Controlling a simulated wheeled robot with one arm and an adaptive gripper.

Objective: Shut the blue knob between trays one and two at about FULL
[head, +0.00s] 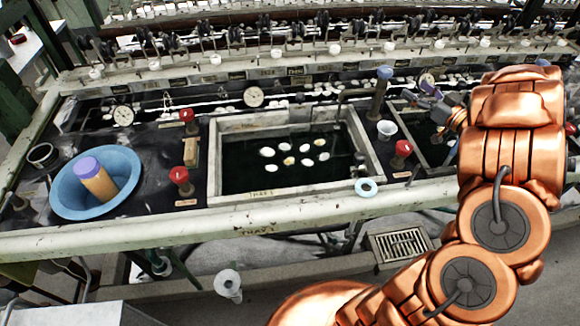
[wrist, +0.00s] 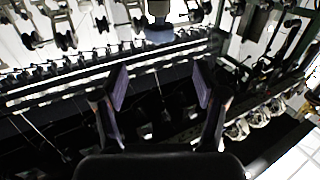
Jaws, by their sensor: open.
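The blue knob (head: 385,72) tops an upright post at the back right corner of tray one (head: 212,165), between it and the dark tray two (head: 402,106), which my arm partly hides. My gripper (head: 424,96) is just right of the post in the head view, apart from it. In the wrist view my gripper (wrist: 160,86) is open with nothing between its fingers. A blue-grey knob (wrist: 160,34) shows beyond the fingertips there. I cannot read any FULL mark.
Tray one holds dark water with several pale cocoons (head: 285,147). Red knobs (head: 403,148) (head: 180,175) and a white cup (head: 387,129) stand nearby. A blue basin (head: 65,195) with a purple-topped cylinder (head: 95,178) is at left. Reeling machinery (head: 290,42) runs along the back.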

